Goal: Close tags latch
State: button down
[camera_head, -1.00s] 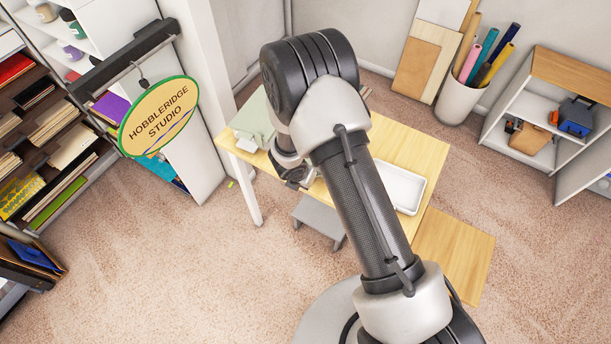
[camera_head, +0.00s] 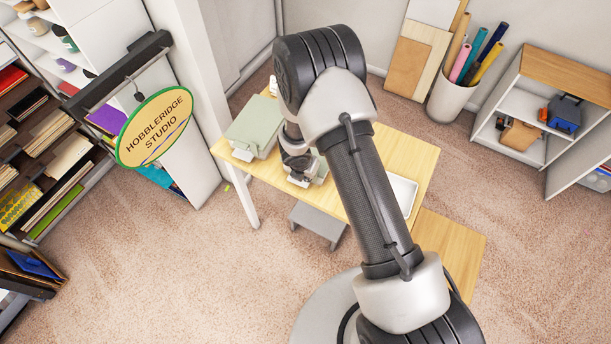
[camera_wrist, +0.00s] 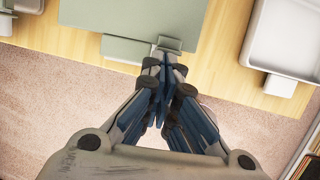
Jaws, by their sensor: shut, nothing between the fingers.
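A sage-green box (camera_wrist: 130,12) on the table is ahead of my gripper in the wrist view. A flat green plate (camera_wrist: 128,48) juts from its near edge, with a smaller grey-green tab (camera_wrist: 170,43) beside it. In the head view only a sliver of this box (camera_head: 321,172) shows past my wrist. My gripper (camera_wrist: 163,62) is shut and empty, its tips close to the tab; I cannot tell whether they touch. It also shows at the table's near edge in the head view (camera_head: 301,180). I see no readable tags label.
Another green box (camera_head: 253,125) with a pale front latch (camera_head: 242,156) stands to the left. A white tray (camera_wrist: 285,40) lies to the right, with a pale latch (camera_wrist: 280,86). A grey stool (camera_head: 317,222) is under the wooden table (camera_head: 415,150). A hanging sign (camera_head: 155,128) is at left.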

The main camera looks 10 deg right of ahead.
jog(key=shift+w+d+r+p, duration=0.1)
jog(key=shift+w+d+p, duration=0.2)
jog(key=shift+w, duration=0.1)
dwell(0.3)
jog(key=shift+r, duration=0.15)
